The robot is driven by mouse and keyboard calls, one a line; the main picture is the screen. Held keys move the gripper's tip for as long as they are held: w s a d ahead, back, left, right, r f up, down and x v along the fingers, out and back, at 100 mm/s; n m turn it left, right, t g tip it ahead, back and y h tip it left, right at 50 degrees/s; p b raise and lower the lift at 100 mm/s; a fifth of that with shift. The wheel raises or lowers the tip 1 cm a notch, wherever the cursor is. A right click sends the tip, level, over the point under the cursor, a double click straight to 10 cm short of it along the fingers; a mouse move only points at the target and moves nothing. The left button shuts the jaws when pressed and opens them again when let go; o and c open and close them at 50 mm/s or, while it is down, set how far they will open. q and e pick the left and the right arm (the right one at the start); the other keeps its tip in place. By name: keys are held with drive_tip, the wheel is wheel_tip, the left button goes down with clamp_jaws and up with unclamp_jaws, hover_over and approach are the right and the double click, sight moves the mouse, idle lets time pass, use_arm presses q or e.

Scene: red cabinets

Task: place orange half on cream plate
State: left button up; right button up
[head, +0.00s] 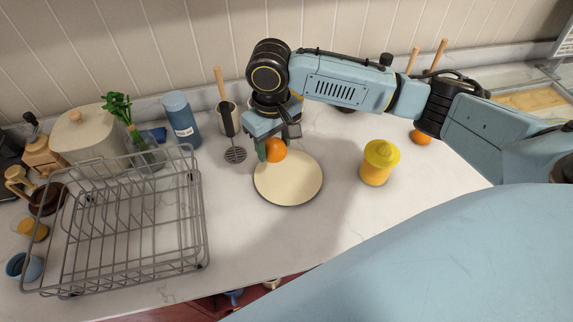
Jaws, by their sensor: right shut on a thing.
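The orange half (276,150) is held in my right gripper (268,148), whose arm comes in from the right. The gripper is shut on it and points down over the back-left part of the cream plate. The cream plate (291,182) is round and lies flat on the counter, with nothing else on it. I cannot tell whether the orange half touches the plate or hangs just above it. My left gripper is not in view.
A wire dish rack (130,246) fills the counter at left. Another orange piece (420,138) lies at right. The counter in front of the plate is clear.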

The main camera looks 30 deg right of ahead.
sight(276, 179)
wheel_tip(276, 179, down, 10)
idle(0.5)
drive_tip(key=shift+f, duration=0.15)
drive_tip(key=o, duration=1.1)
drive_tip(key=shift+b, duration=0.3)
wheel_tip(276, 179, up, 12)
drive_tip(key=shift+r, duration=0.2)
